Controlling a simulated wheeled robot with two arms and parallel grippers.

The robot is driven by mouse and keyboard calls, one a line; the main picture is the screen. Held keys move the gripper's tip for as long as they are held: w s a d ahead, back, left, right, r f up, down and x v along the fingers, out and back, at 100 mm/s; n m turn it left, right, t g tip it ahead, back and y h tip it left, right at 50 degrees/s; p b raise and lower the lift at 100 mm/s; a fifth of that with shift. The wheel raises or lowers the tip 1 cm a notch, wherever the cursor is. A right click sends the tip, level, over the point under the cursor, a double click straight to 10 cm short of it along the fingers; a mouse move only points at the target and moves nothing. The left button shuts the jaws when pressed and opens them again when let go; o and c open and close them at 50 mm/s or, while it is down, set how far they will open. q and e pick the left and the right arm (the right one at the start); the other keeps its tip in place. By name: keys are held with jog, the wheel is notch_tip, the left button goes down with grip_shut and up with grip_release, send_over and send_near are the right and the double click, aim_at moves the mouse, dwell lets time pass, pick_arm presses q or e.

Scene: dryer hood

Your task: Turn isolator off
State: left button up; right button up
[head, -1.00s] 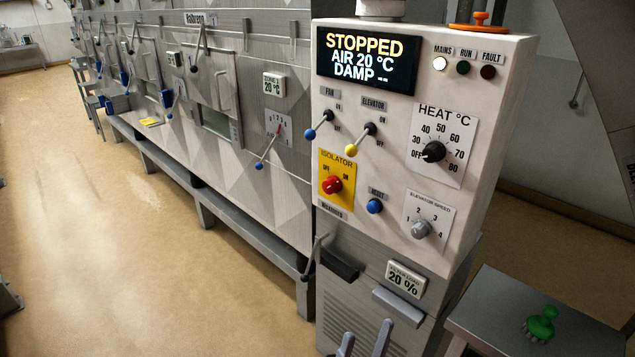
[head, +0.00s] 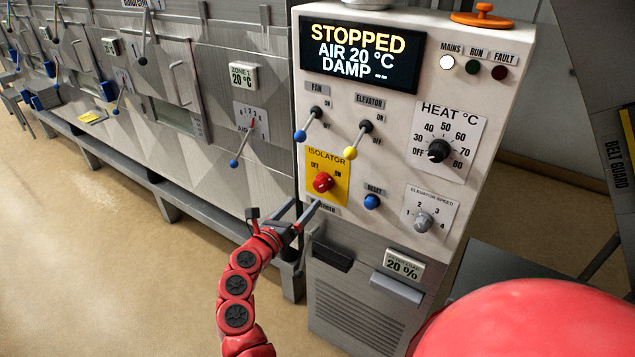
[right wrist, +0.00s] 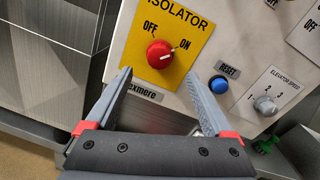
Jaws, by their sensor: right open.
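The isolator (head: 322,182) is a red rotary knob on a yellow plate marked OFF and ON, on the front of the white control cabinet. In the right wrist view the knob (right wrist: 160,54) shows a white mark pointing toward ON. My right gripper (head: 306,208) is open and empty, just below and in front of the yellow plate. In the right wrist view its fingers (right wrist: 160,76) spread on either side below the knob, apart from it. My left gripper is not in view.
The display (head: 360,53) reads STOPPED, AIR 20 °C, DAMP. The MAINS lamp (head: 447,62) is lit white. A blue reset button (head: 372,202), elevator speed knob (head: 423,221), and fan (head: 301,135) and elevator (head: 351,152) levers are near the isolator. Handles project below.

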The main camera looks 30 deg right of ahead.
aim_at(318, 186)
jog(key=p+x, duration=0.2)
jog(key=x, duration=0.6)
jog(key=shift+r, duration=0.15)
jog(key=shift+w+d, duration=0.25)
jog(key=shift+d, duration=0.2)
jog(key=shift+c, duration=0.2)
jog(key=c, duration=1.3)
jog(key=shift+c, duration=0.2)
